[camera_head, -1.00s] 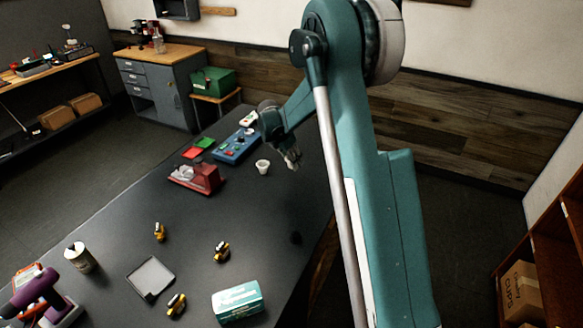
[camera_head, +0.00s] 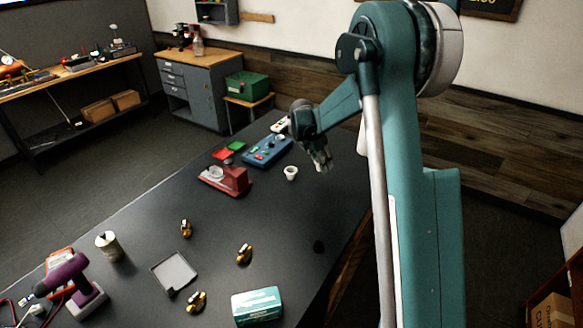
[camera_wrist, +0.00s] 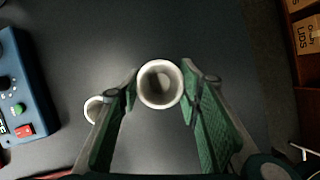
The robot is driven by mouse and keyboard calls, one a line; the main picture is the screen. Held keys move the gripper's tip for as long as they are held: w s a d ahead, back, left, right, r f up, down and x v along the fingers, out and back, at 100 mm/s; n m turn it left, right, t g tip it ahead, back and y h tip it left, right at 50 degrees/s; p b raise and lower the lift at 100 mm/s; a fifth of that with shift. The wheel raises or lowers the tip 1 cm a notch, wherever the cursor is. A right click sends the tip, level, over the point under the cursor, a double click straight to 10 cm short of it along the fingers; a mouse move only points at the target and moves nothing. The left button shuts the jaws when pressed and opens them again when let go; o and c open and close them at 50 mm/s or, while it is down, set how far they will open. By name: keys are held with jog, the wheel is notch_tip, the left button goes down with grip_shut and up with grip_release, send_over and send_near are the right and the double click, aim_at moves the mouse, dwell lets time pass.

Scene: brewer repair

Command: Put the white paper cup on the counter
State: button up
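A round white paper cup (camera_wrist: 160,84) shows in the wrist view, seen from above into its open mouth. My gripper (camera_wrist: 160,82) has its green-padded fingers on either side of this cup, apparently against its wall. The cup looks larger than a second small white cup (camera_wrist: 93,108), which is partly hidden behind a finger. In the head view that second cup (camera_head: 290,172) stands upright on the dark counter (camera_head: 215,265), left of and apart from my gripper (camera_head: 323,165). The cup between my fingers is not clear in the head view.
A blue button panel (camera_head: 267,151) and a red device (camera_head: 226,180) lie left of my gripper. Nearer are yellow-black parts (camera_head: 244,253), a grey tray (camera_head: 174,272), a can (camera_head: 108,246), a teal box (camera_head: 256,306) and a purple tool (camera_head: 70,280). The middle counter has free room.

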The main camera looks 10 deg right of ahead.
jog(key=shift+s+a, duration=0.1)
dwell(0.5)
jog(key=shift+s+a+f+m+g, duration=0.1)
jog(key=shift+s+a+m+g, duration=0.25)
jog(key=shift+s+m, duration=0.45)
jog(key=s+a+m+g+y, duration=0.1)
jog(key=s+a+m+y, duration=0.1)
jog(key=s+a+m, duration=0.4)
jog(key=s+a+m+g+y+b, duration=0.1)
jog(key=s+a+m+y, duration=0.2)
jog(key=s+a+m, duration=0.4)
jog(key=s+a+m+g+y, duration=0.1)
jog(key=s+a+m+y, duration=0.2)
jog(key=s+m, duration=1.7)
jog(key=s+a, duration=0.4)
jog(key=s, duration=0.5)
jog(key=shift+r+m, duration=0.25)
jog(key=shift+m, duration=0.15)
jog(key=shift+s+a+g, duration=0.1)
jog(key=shift+a+g, duration=0.05)
jog(key=shift+g, duration=0.1)
jog(key=shift+f, duration=0.1)
jog(key=shift+f+b, duration=0.3)
jog(key=shift+f, duration=2.55)
